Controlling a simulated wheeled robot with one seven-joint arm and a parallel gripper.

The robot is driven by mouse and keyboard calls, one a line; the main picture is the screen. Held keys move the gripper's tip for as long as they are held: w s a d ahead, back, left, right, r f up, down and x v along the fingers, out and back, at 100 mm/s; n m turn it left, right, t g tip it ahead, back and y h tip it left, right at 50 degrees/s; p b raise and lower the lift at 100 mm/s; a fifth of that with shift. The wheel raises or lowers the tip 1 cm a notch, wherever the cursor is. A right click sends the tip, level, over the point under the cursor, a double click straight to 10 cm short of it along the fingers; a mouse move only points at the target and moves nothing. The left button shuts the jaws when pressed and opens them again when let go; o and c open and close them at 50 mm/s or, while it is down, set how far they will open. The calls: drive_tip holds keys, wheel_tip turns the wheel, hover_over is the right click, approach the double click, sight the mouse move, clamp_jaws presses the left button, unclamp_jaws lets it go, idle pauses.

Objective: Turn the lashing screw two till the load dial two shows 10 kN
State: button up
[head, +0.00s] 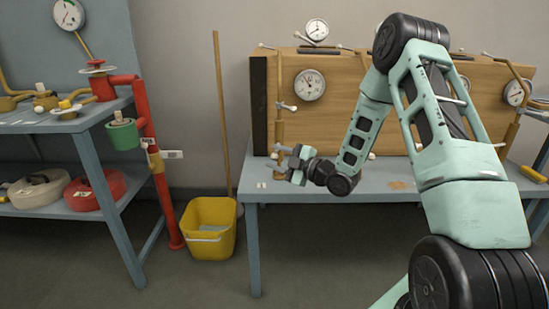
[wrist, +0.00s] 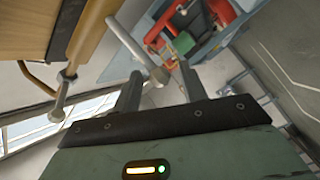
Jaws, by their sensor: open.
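A wooden board (head: 340,120) on the blue-grey bench carries several round dials and brass-coloured lashing screws. A dial (head: 309,84) sits at the board's left, beside an upright lashing screw (head: 279,128) with a pale crossbar (head: 288,107). Another dial (head: 516,92) is at the far right, and one more is partly behind my arm. I cannot tell which is number two, and the readings are too small. My gripper (head: 276,156) is open and empty at the lower left screw.
A gauge (head: 317,29) tops the board. At left are a blue-grey shelf (head: 92,150) with hoses, a red pipe (head: 160,185) and a green hand wheel (head: 122,136). A yellow bucket (head: 208,240) and broom handle (head: 220,110) stand between shelf and bench.

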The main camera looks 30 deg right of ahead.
drive_tip(key=shift+w+a, duration=0.25)
drive_tip(key=shift+w, duration=0.35)
clamp_jaws()
drive_tip(key=shift+s+d+n+g+y+b, duration=0.15)
drive_tip(key=shift+s+d+n+g+y, duration=0.1)
drive_tip(key=shift+d+n+g+y, duration=0.25)
drive_tip(key=shift+s+d+n+g+y+b, duration=0.15)
drive_tip(key=shift+s+d+n+g+y, duration=0.15)
drive_tip(key=shift+n+y, duration=0.4)
drive_tip(key=shift+s+d+n+g+y+b, duration=0.15)
drive_tip(key=shift+s+d+n+g+y, duration=0.2)
drive_tip(key=shift+y, duration=0.45)
drive_tip(key=shift+w, duration=0.1)
unclamp_jaws()
drive_tip(key=p+v, duration=0.1)
drive_tip(key=v, duration=1.6)
drive_tip(key=shift+s, duration=0.2)
